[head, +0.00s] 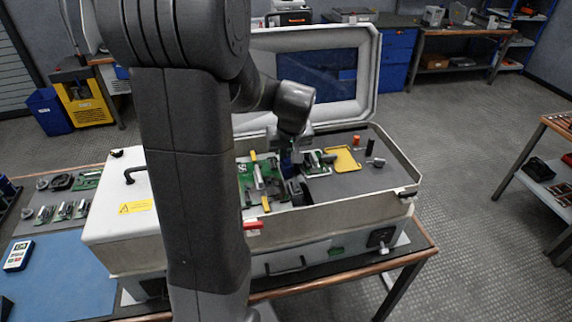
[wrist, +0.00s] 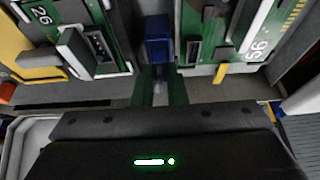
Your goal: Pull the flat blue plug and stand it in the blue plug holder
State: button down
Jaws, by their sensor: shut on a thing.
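My gripper (head: 292,150) is inside the open case, pointing down between two green circuit boards. In the wrist view its narrow fingers (wrist: 158,92) are close together, shut on the blue plug. The blue plug (wrist: 158,40) shows at the fingertips in the wrist view, as a dark blue block. In the head view a small dark blue patch of the plug (head: 286,160) shows below my wrist, partly hidden by it. Whether the plug is seated or free is not clear. I cannot make out the blue plug holder in either view.
Green boards with grey connectors stand on both sides, one marked 26 (wrist: 45,15), one marked 95 (wrist: 255,45). A yellow plate (head: 343,159), an orange cylinder (head: 357,140) and black cylinders (head: 370,147) are at the right of the case. The raised lid (head: 368,80) stands behind.

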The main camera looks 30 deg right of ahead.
jog(key=shift+f+b, duration=0.55)
jog(key=shift+f, duration=0.15)
jog(key=c, duration=1.4)
grip_release()
jog(key=shift+s+f, duration=0.1)
jog(key=shift+o, duration=0.2)
jog(key=shift+a+r, duration=0.1)
jog(key=shift+r, duration=0.25)
jog(key=d+v, duration=0.1)
jog(key=v, duration=1.2)
jog(key=shift+s+a+r+b, duration=0.2)
jog(key=shift+a+b, duration=0.1)
jog(key=shift+b, duration=0.15)
